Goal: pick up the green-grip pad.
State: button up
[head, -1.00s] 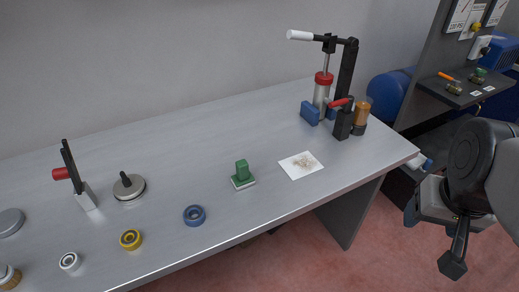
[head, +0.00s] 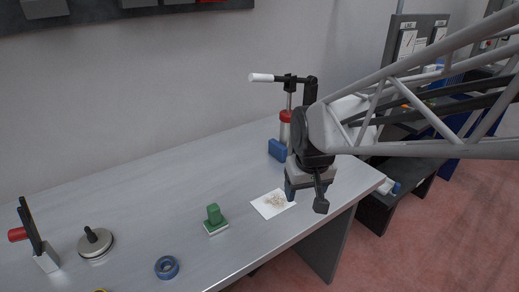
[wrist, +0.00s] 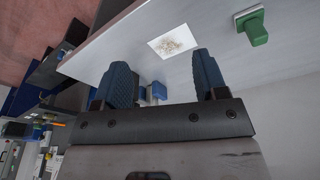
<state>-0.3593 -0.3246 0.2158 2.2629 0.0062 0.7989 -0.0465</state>
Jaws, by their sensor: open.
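The green-grip pad (head: 215,219) stands on the grey workbench, green handle up on a pale flat base, just left of a white sheet. It also shows in the wrist view (wrist: 255,28) at the upper right, beyond and to the right of the fingers. My gripper (head: 304,196) is above the bench's right part, right of the pad and apart from it. In the wrist view its two blue ribbed fingers (wrist: 163,80) are spread with nothing between them.
A white sheet (head: 272,204) with tan debris lies between pad and gripper. A press with a red collar (head: 286,117) and a blue block (head: 277,150) stand behind. A blue ring (head: 167,267), a round weight (head: 95,245) and a red-handled tool (head: 33,236) are at left.

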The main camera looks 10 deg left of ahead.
jog(key=w+a+f+n, duration=0.1)
jog(key=w+a+f, duration=0.15)
jog(key=a, duration=0.45)
jog(key=w+a+f+n, duration=0.1)
jog(key=w+a+f, duration=0.15)
jog(key=a, duration=0.35)
jog(key=n, duration=0.2)
send_near(213, 207)
jog(key=shift+g, duration=0.4)
jog(key=f, duration=0.2)
jog(key=w+f, duration=0.1)
jog(key=f, duration=0.2)
jog(key=shift+w+a, duration=0.1)
jog(key=shift+a, duration=0.05)
jog(key=shift+w+a+f, duration=0.1)
jog(key=shift+w+f, duration=0.05)
jog(key=shift+f, duration=1.1)
jog(key=shift+w+a+f, duration=0.1)
jog(key=shift+w+f, duration=0.05)
jog(key=shift+f, duration=1.15)
jog(key=shift+w+a+f, duration=0.1)
jog(key=shift+f, duration=1.2)
jog(key=shift+c, duration=0.3)
